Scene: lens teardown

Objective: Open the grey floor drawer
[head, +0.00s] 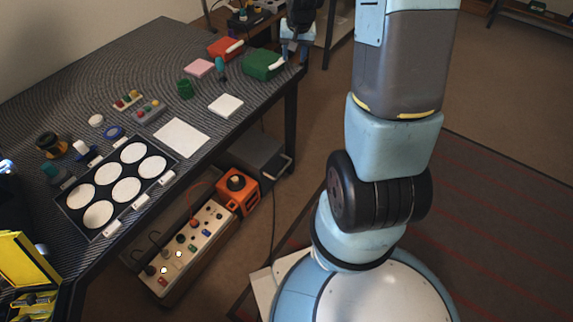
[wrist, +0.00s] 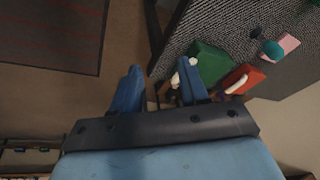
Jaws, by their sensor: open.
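The grey floor drawer (head: 250,155) is a low grey box on the floor under the table, beside the orange unit. Its pale bar handle is at its right end, facing the open floor. The drawer looks shut, though the table edge hides part of it. My gripper (head: 296,50) is at the table's far right corner, above and well apart from the drawer. In the wrist view my gripper (wrist: 160,75) has its two blue fingers spread with nothing held between them. I cannot make out the drawer in the wrist view.
The table (head: 60,90) carries a green box (head: 262,64), a red box (head: 225,47) and a lens tray. A dark table leg (head: 291,110) stands near the drawer. An orange unit (head: 238,192) and a power strip box (head: 185,245) sit beside it. The floor right of the drawer is clear.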

